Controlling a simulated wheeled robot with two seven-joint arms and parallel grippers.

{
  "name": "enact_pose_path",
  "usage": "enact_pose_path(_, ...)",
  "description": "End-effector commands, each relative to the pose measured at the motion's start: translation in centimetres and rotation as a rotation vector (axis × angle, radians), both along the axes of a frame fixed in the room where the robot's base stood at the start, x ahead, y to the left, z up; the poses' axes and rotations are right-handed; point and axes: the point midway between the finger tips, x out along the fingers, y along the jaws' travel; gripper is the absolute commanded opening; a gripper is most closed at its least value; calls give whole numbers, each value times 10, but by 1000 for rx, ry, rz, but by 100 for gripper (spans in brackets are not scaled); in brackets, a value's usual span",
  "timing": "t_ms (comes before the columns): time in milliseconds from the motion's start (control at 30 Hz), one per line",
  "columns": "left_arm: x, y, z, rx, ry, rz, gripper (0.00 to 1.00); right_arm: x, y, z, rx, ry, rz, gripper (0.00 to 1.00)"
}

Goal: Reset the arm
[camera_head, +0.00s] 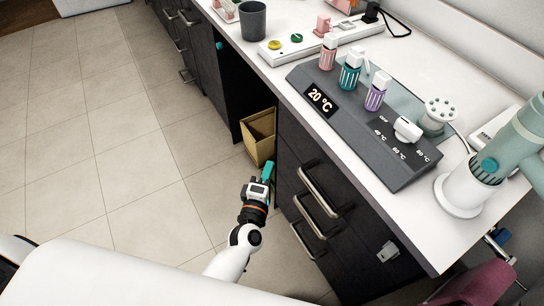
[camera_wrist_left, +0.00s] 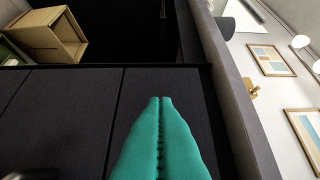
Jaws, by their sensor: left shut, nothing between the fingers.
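My left gripper (camera_head: 267,172) hangs over the floor in the head view, just in front of the dark drawer cabinet (camera_head: 318,205) and below the counter's edge. In the left wrist view its green fingers (camera_wrist_left: 161,140) are pressed together along their length, with nothing between them. They point along the dark cabinet front (camera_wrist_left: 60,115). My left arm (camera_head: 233,254) comes up from the bottom of the head view. My right gripper is not in either view.
The white counter (camera_head: 420,30) holds a dark grey heater (camera_head: 365,125) with several bottles, a power strip (camera_head: 318,42) and a grey cup (camera_head: 252,20). An open cardboard box (camera_head: 258,137) stands on the floor beside the drawers. The tiled floor (camera_head: 100,120) at left is clear.

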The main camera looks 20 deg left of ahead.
Motion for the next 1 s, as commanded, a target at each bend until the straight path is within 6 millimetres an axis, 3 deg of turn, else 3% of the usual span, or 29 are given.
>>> enact_pose_path(133, -15, 0, 0, 0, -1, -1, 0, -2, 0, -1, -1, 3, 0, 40)
enact_pose_path(367, -18, 0, 0, 2, -1, -1, 0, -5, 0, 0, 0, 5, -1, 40)
enact_pose_path(467, -21, -2, -11, 43, 28, -17, 0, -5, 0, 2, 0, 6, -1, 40)
enact_pose_path(567, -31, -7, -46, 172, 119, -73, 0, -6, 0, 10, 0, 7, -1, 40)
enact_pose_path(667, -56, -10, -105, 387, 264, -181, 0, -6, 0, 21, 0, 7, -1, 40)
enact_pose_path(800, -117, -2, -193, 708, 485, -390, 0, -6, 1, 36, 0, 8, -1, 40)
enact_pose_path(867, -149, 7, -226, 831, 573, -491, 0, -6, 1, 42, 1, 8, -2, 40)
enact_pose_path(1000, -234, 35, -286, 1083, 759, -746, 0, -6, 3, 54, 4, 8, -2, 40)
